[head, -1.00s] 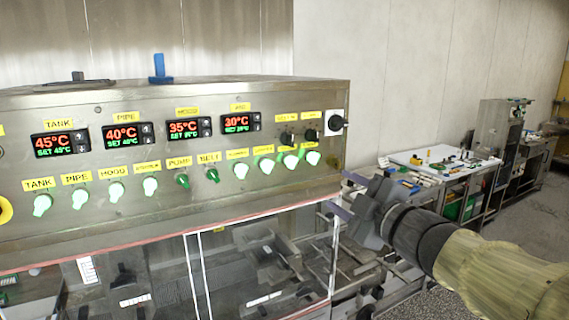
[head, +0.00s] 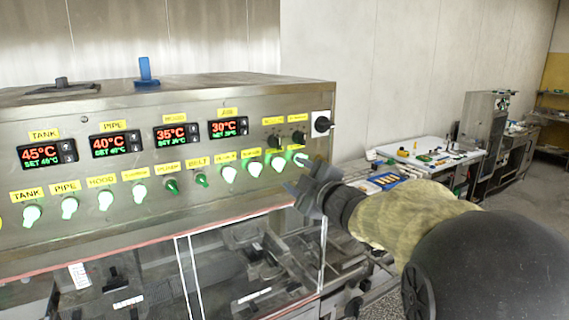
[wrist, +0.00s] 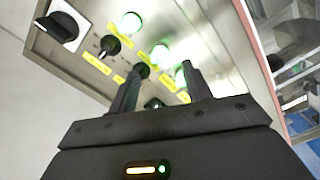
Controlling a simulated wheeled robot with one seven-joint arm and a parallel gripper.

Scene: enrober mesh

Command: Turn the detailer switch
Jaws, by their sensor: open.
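The control panel (head: 240,150) carries a lower row of labelled knobs. The labels at its right end are too blurred to read, so I cannot tell which knob is the detailer switch. Lit knobs there include one at the far right (head: 301,158) and one beside it (head: 278,163). My gripper (head: 303,182) is open and empty, at the panel's lower right, overlapping the row's end. In the wrist view the gripper (wrist: 162,85) has its fingers apart, pointing toward the panel. A lit knob (wrist: 160,53) shows beyond them. Contact with a knob cannot be told.
A black rotary switch (head: 323,123) on a white plate sits at the panel's upper right. Two small black knobs (head: 298,137) are left of it. Clear guard panels lie below. A white worktable (head: 430,155) with small items stands at the right.

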